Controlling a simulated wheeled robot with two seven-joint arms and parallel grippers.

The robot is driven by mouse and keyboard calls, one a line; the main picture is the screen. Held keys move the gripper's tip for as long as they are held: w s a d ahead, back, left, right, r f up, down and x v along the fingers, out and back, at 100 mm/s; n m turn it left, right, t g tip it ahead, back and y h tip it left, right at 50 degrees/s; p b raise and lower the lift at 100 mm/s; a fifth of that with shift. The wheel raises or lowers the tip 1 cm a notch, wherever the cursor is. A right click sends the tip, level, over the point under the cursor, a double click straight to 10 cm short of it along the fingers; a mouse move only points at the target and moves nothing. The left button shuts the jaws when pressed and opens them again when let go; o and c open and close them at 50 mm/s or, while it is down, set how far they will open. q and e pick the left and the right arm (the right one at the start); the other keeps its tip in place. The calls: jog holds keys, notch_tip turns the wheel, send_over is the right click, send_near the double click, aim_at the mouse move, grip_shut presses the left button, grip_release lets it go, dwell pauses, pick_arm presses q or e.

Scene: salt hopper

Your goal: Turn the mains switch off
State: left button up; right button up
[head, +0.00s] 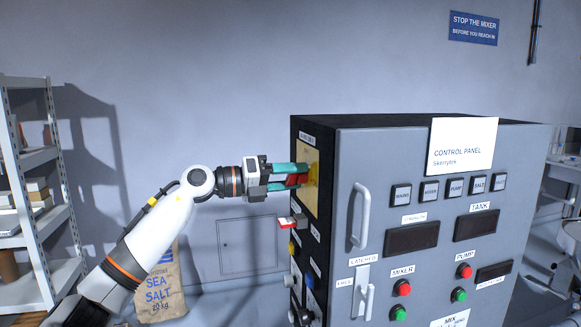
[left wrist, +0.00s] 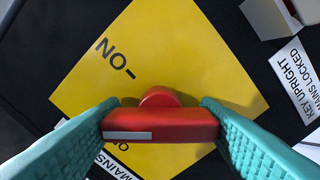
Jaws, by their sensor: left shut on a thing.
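The mains switch is a red handle (head: 297,180) on a yellow plate (head: 311,187) on the left side of the grey control cabinet. My left gripper (head: 303,174) reaches it from the left, its teal fingers shut on the handle. In the left wrist view the red handle (left wrist: 165,125) lies level across the picture between the fingers, a pale stripe on its left part. The yellow plate (left wrist: 165,45) carries "ON" at upper left. Another marking below the handle is mostly hidden. A label reading "MAINS" is partly covered by the left finger. My right gripper is not in view.
A key label (left wrist: 295,80) reads "key upright, mains locked" beside the plate. Below the plate a red-and-white part (head: 288,224) juts from the cabinet side. The cabinet front has a long door handle (head: 359,215) and several buttons. Shelving (head: 38,158) stands far left.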

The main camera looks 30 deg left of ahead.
pick_arm(q)
jog(key=n+p, duration=0.4)
jog(key=shift+r+n, duration=0.2)
jog(key=shift+n, duration=0.1)
jog(key=shift+f+n+p, duration=0.2)
jog(key=shift+n+p, duration=1.7)
jog(key=shift+n, duration=0.1)
jog(key=o, duration=1)
jog(key=shift+f, duration=0.1)
